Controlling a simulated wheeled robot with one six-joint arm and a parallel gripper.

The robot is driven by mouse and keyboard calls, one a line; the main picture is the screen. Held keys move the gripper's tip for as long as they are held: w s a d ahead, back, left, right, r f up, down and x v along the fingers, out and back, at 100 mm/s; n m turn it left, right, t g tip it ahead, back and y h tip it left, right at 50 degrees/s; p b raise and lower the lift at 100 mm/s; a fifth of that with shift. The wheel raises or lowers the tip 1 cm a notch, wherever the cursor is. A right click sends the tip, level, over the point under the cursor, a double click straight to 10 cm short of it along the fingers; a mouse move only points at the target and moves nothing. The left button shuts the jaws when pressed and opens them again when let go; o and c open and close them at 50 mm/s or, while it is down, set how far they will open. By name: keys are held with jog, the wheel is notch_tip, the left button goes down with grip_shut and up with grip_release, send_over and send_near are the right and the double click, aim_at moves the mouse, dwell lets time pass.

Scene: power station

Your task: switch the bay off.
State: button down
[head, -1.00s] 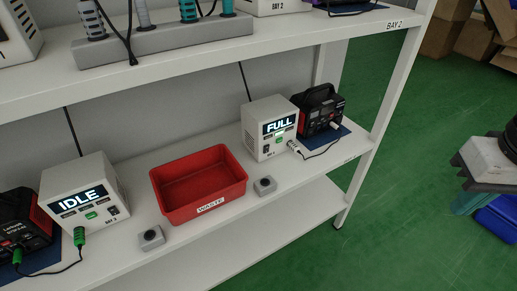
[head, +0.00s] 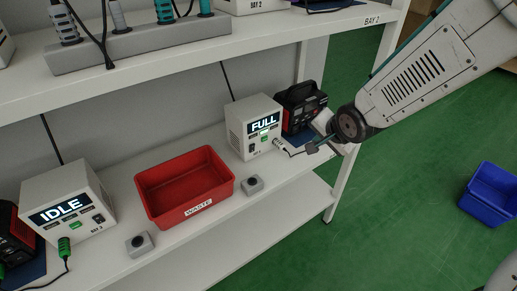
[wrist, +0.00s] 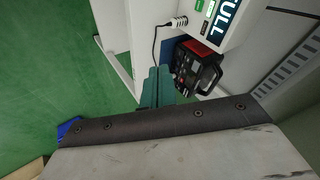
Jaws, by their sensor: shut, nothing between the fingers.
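A white charger box (head: 238,140) with a lit FULL display stands on the lower shelf, with a small green light on its front. A second white charger box (head: 85,200) showing IDLE stands at left. Small grey boxes with dark round buttons sit on the shelf in front, one right of the tray (head: 252,184) and one left (head: 140,243). My gripper (head: 312,148) is shut and empty, in front of the right charger's battery. Its green fingers (wrist: 157,88) show in the wrist view, apart from the charger.
A red WASTE tray (head: 150,196) stands between the chargers. A black and red battery (head: 299,98) sits right of the FULL charger, joined by a cable. A shelf post (head: 345,182) is close by my gripper. A power strip (head: 135,44) lies above. A blue bin (head: 488,195) stands on open green floor.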

jog(key=w+a+f+m+y, duration=0.1)
jog(key=a+f+y, duration=0.3)
jog(key=a+f, duration=0.4)
jog(key=shift+w+a+f+m+t, duration=0.15)
jog(key=shift+w+a+m+t, duration=0.25)
jog(key=shift+a+m, duration=0.55)
jog(key=shift+a, duration=0.1)
